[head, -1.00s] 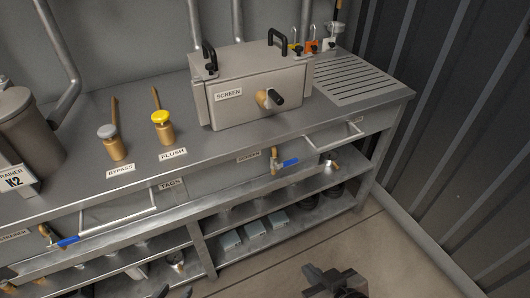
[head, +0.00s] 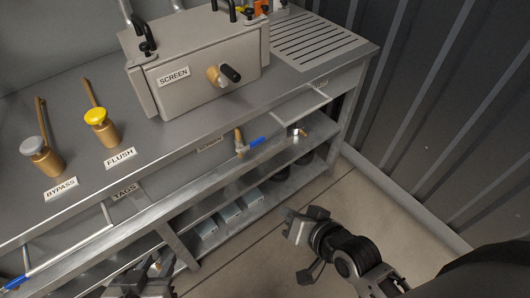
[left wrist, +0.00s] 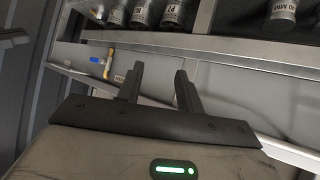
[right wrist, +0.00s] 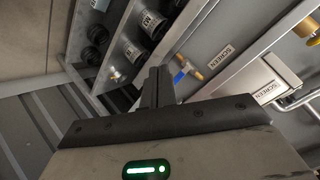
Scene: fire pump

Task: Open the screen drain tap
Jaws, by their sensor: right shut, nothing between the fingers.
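The screen drain tap (head: 240,143) is brass with a blue lever (head: 257,142) pointing right, on the bench front below the screen box (head: 200,70). A small label (head: 209,146) is beside it. My right gripper (head: 291,214) is shut and empty, in front of and below the tap, apart from it in the head view. In the right wrist view its fingers (right wrist: 157,72) overlap the picture beside the tap (right wrist: 192,72); contact cannot be told. My left gripper (head: 140,284) is low at the bench front; its fingers (left wrist: 158,72) are open and empty. The tap also shows in the left wrist view (left wrist: 104,68).
Bypass (head: 42,156) and flush (head: 102,127) valves stand on top. A corrugated wall (head: 430,110) closes the right; floor in front is clear.

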